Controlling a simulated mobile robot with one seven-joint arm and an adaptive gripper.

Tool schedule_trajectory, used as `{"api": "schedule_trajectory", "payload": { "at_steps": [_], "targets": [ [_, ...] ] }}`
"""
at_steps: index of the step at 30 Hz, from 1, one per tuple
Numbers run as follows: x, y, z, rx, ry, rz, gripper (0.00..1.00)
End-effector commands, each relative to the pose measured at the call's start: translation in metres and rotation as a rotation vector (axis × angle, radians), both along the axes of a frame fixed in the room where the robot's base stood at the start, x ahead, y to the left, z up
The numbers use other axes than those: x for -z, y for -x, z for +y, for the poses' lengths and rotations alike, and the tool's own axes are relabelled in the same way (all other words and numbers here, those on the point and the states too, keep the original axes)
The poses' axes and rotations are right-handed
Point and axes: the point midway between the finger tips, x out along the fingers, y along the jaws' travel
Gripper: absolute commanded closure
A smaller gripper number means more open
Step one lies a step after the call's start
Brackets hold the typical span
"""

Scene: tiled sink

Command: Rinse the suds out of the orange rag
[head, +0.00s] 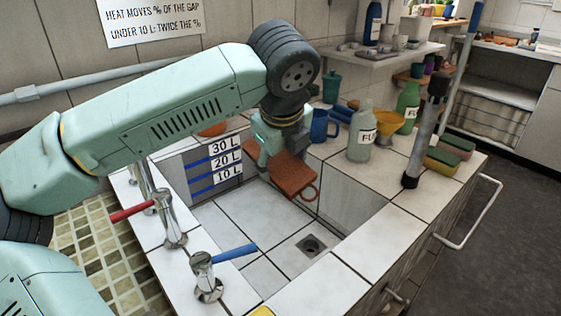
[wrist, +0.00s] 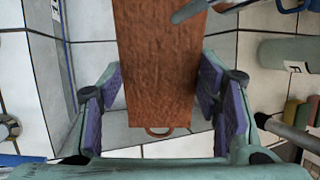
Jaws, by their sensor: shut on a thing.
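The orange-brown rag (head: 292,174) hangs over the sink basin (head: 240,225), well above its floor. It has a small loop at one end. My gripper (head: 268,158) is shut on the rag from above. In the wrist view the rag (wrist: 155,62) lies between the two purple finger pads of my gripper (wrist: 163,100). I make out no suds on its visible side. The basin looks empty, with a dark drain (head: 311,243) in its floor. A red-handled tap (head: 168,222) and a blue-handled tap (head: 208,277) stand on the left rim. No running water shows.
Level marks (head: 224,163) for 10, 20 and 30 L are on the basin's back wall. A blue mug (head: 321,126), a bottle (head: 361,138), an orange funnel (head: 388,124) and sponges (head: 443,158) stand on the right rim. A grey post (head: 421,145) rises there. The basin floor is clear.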

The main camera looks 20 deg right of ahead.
Motion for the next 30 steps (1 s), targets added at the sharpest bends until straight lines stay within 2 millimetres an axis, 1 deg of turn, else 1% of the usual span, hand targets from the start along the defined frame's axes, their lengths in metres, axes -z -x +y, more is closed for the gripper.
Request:
{"api": "schedule_trajectory", "payload": {
  "at_steps": [3,21,25,30],
  "targets": [
    [0.003,0.009,0.004,-0.002,-0.002,-0.001,0.7],
    [0.002,0.053,0.023,-0.002,-0.001,0.0,0.7],
    [0.001,0.059,0.024,-0.001,-0.001,-0.001,0.7],
    [0.0,0.06,0.025,-0.001,-0.001,0.0,0.7]
  ]
}}
